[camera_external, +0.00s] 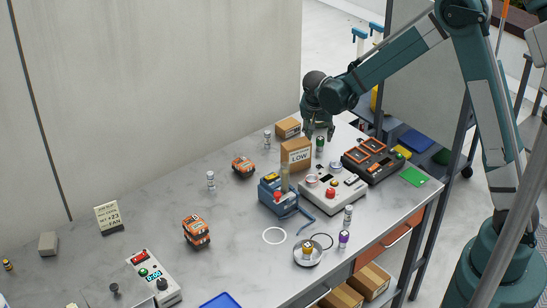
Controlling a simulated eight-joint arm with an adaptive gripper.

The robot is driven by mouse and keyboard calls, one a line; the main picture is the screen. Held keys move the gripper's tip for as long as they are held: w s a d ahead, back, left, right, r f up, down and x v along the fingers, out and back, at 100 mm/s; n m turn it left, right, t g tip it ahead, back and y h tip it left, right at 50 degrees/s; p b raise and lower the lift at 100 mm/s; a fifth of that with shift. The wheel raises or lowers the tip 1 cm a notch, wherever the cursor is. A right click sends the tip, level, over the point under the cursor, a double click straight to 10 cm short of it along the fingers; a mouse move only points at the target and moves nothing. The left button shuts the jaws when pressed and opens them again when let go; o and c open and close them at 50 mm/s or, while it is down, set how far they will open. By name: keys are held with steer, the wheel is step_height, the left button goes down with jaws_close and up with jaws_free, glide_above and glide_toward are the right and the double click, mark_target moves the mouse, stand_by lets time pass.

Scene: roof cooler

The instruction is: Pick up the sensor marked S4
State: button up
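Several small cylinders that may be sensors stand on the marble-look table (150,215); no S4 marking is legible. A green-topped one (319,143) is at the far end, just below my gripper (318,131). A purple one (344,239) and a silver one (348,216) stand near the right front edge. Two pale silver ones stand farther back, one at the middle (211,181) and one at the far end (267,140). My gripper points down with its fingers spread, open, and nothing shows held. Whether its fingers flank the green-topped cylinder is unclear.
A cardboard box marked LOW (296,154) stands close in front of my gripper. A grey control box (332,192), a dark orange-framed unit (373,160) and a blue device (277,197) sit nearby. A round dish (308,257) holds a yellow piece.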

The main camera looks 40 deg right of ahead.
mark_target(320, 139)
steer(key=shift+x, duration=2.5)
steer(key=shift+a, duration=0.1)
steer(key=c, duration=1)
